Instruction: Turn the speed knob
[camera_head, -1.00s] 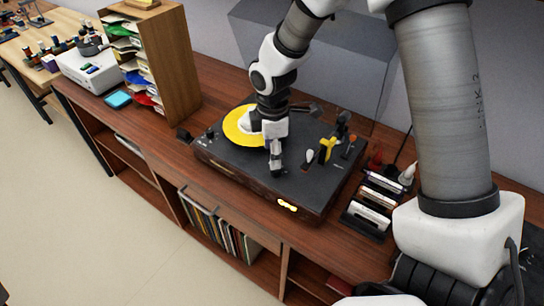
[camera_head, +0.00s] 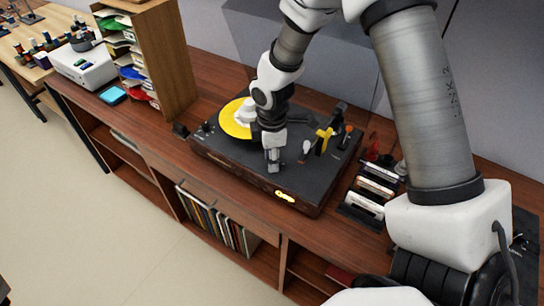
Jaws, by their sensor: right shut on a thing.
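A dark turntable (camera_head: 250,176) with a wooden front stands on the cabinet top, with a yellow record (camera_head: 236,119) on its platter. My right gripper (camera_head: 273,165) reaches down over the front middle of its top plate. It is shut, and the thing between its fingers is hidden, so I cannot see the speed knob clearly. To its right on the deck are a small white-topped lever (camera_head: 306,147), a yellow piece (camera_head: 324,139) and an orange-tipped part (camera_head: 347,130). My left gripper is not in view.
A wooden sorter (camera_head: 150,55) with papers stands at the left, beside a light blue pad (camera_head: 113,95). A rack of cartridges (camera_head: 371,190) sits right of the turntable. Records (camera_head: 217,222) stand on a shelf below. The cabinet top (camera_head: 165,140) has some free room.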

